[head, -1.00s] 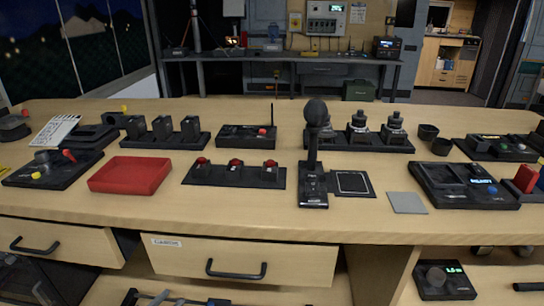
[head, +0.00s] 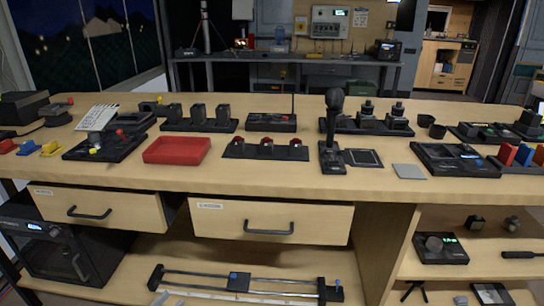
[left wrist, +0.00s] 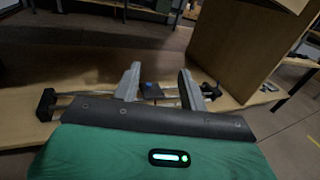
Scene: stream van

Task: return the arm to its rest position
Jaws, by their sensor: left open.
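My left gripper (left wrist: 157,84) shows in the left wrist view with its two grey fingers apart and nothing between them. Beyond the fingers is a dark rail device (left wrist: 150,92) on the lower shelf, which also shows in the head view (head: 245,283). Neither gripper shows in the head view. My right gripper is in no view.
A wooden bench (head: 290,184) spans the head view, with a red tray (head: 177,151), a microphone (head: 333,120) and several control panels on top. Two drawers with black handles (head: 269,229) sit under its edge. Shelf space below holds a black device (head: 440,247).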

